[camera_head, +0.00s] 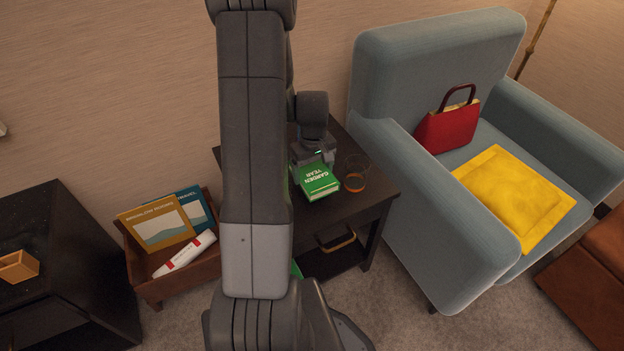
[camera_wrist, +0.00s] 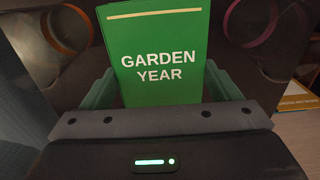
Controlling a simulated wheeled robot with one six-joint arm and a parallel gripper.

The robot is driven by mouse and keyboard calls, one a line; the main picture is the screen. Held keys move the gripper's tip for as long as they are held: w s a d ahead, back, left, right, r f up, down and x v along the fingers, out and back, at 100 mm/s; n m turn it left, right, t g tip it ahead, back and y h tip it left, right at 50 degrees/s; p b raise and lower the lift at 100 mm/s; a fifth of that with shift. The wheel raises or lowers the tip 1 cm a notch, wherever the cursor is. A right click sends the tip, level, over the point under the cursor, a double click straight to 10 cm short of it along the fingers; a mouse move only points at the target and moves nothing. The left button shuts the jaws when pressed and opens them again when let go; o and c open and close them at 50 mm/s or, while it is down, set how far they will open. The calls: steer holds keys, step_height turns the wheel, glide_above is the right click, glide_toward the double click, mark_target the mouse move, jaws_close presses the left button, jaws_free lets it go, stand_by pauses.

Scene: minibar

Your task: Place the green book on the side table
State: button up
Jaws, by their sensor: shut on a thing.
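The green book (camera_head: 318,182), titled "Garden Year", is at the top of the dark side table (camera_head: 377,203) in the head view. In the wrist view the green book (camera_wrist: 158,45) stands out between the two fingers. My gripper (camera_head: 311,160) is shut on the book from its far end; it also shows in the wrist view (camera_wrist: 160,95). My arm hides the left part of the table. I cannot tell whether the book touches the tabletop.
A glass with amber drink (camera_head: 356,174) stands just right of the book. The blue armchair (camera_head: 420,215) is close to the table's right side, holding a red handbag (camera_head: 447,128) and a yellow cushion (camera_head: 515,197). A wooden magazine rack (camera_head: 150,283) stands at the left.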

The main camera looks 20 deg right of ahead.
mark_target(313, 172)
steer(key=shift+f+b, duration=0.35)
steer(key=shift+f, duration=1.5)
steer(key=shift+f, duration=0.2)
steer(key=o, duration=1)
steer(key=shift+r, duration=0.15)
step_height(313, 172, up, 12)
steer(key=shift+r+p, duration=0.1)
steer(key=shift+p, duration=1.1)
